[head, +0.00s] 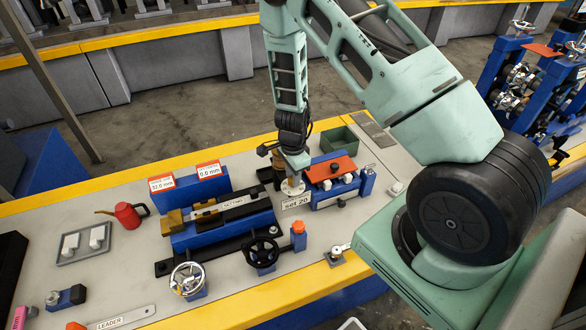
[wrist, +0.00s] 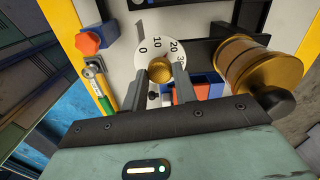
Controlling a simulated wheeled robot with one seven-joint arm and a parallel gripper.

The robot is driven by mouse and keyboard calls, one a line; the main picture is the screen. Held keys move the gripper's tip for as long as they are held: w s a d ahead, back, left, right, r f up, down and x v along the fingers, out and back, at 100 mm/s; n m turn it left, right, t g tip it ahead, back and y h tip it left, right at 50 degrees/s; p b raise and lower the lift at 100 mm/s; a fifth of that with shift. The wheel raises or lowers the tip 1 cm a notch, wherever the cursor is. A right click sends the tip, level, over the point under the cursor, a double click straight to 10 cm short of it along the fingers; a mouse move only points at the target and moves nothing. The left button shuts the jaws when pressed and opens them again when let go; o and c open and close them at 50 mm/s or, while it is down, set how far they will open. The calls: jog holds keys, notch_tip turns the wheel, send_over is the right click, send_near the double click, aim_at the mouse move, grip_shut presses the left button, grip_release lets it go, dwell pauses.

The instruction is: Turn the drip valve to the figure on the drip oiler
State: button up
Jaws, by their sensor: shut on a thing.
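The drip valve's brass knob (wrist: 160,69) sits at the middle of a white dial (wrist: 147,47) marked 0, 10, 20 and 30. My gripper (wrist: 160,76) is shut on the knob, one finger on each side. A brass cylinder (wrist: 262,65), seemingly the oiler's body, stands right of the dial in the wrist view. In the head view my gripper (head: 293,180) reaches down over the dial (head: 292,188), hiding the knob. A plate (head: 297,201) reading "set 20" is in front of it.
A blue block with a red top (head: 331,170) stands close right of the dial. A red oil can (head: 128,215) stands farther left.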

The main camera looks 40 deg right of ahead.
jog(key=o, duration=0.5)
jog(key=shift+m, duration=0.6)
jog(key=o, duration=0.3)
jog(key=shift+o, duration=0.2)
notch_tip(320, 180, up, 6)
jog(key=p, duration=0.5)
notch_tip(320, 180, up, 17)
jog(key=b, duration=0.1)
jog(key=shift+r, duration=0.2)
